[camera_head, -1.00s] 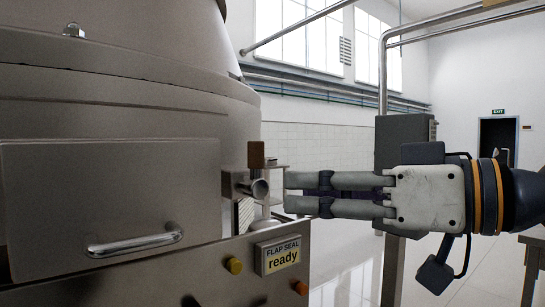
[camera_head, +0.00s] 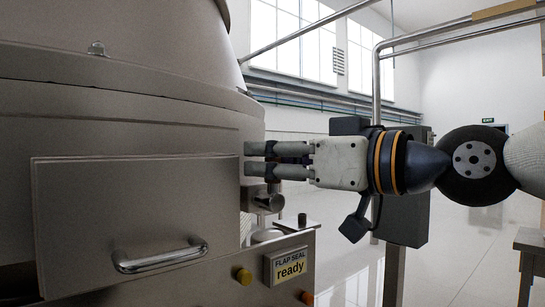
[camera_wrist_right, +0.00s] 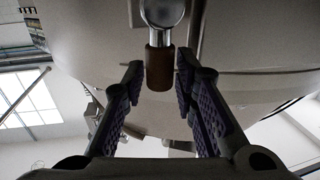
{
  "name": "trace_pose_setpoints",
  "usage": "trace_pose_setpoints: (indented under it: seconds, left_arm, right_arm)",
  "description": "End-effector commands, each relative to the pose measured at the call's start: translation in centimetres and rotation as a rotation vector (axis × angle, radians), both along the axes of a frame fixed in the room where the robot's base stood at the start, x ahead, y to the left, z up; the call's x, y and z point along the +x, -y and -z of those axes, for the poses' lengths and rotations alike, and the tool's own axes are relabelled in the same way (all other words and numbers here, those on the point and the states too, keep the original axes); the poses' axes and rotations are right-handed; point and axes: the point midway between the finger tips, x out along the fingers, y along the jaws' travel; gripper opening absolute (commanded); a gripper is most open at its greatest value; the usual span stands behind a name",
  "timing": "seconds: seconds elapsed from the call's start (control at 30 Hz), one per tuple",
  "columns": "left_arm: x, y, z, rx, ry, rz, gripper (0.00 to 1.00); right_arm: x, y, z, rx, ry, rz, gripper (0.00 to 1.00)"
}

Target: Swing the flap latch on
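The flap (camera_head: 80,205) is a flat grey metal panel with a bar handle (camera_head: 160,257), lying against the machine's front in the head view. The latch (camera_head: 268,203) is a metal fitting with a round stub, just right of the flap. Its brown grip (camera_wrist_right: 158,70) on a metal lever shows in the right wrist view, between my right gripper's fingers (camera_wrist_right: 159,75). Gaps show on both sides of the grip. My left gripper is not in view.
A sign (camera_head: 289,266) below the latch reads "FLAP SEAL ready". A grey box on a post (camera_head: 405,215) stands behind my right arm. A table (camera_head: 530,245) is at far right.

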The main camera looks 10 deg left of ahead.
Motion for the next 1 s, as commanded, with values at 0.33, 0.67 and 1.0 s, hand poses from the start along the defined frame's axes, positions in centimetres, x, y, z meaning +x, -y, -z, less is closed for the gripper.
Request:
trace_pose_setpoints:
  seconds: [0.33,0.67,1.0]
  left_arm:
    - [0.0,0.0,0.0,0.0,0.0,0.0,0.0]
    - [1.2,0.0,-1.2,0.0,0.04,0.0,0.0]
    - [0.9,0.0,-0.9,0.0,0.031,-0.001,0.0]
  right_arm:
    - [0.0,0.0,0.0,0.0,-0.001,0.0,0.0]
    - [-0.8,-0.5,-0.3,-0.078,0.101,0.0,0.0]
    - [-0.5,-0.5,0.2,-0.078,0.096,0.0,0.26]
